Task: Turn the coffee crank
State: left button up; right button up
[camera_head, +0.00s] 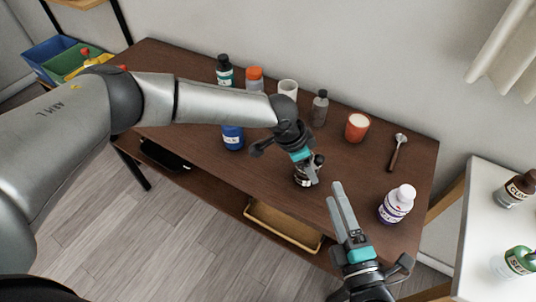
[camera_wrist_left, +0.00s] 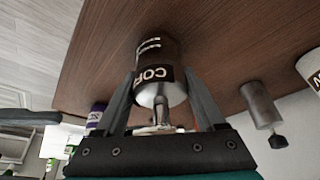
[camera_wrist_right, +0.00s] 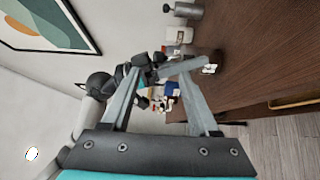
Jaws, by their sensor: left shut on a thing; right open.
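The coffee grinder (camera_head: 304,182) stands near the front edge of the brown table, mostly hidden by my left gripper (camera_head: 306,163) in the head view. In the left wrist view the grinder (camera_wrist_left: 159,62) is a dark cylinder with a "COF" label and a silver end. My left gripper's fingers (camera_wrist_left: 162,88) are closed on either side of it. A metal stem (camera_wrist_left: 159,112) sticks out toward the palm; the crank's handle is not clear. My right gripper (camera_head: 342,208) is open and empty, just right of the grinder and apart from it.
A white bottle with a purple label (camera_head: 397,204) stands close right of my right gripper. A tray (camera_head: 283,228) sits on the lower shelf.

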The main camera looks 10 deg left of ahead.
jog(key=a+r+n+g+y, duration=0.6)
jog(key=n+g, duration=0.2)
jog(key=n, duration=0.4)
jog(key=s+a+r+n+g+y, duration=0.1)
jog(key=a+r+n+g+y, duration=0.5)
jog(key=n+g, duration=0.3)
jog(key=shift+a+n, duration=0.75)
jog(key=shift+n, duration=1.55)
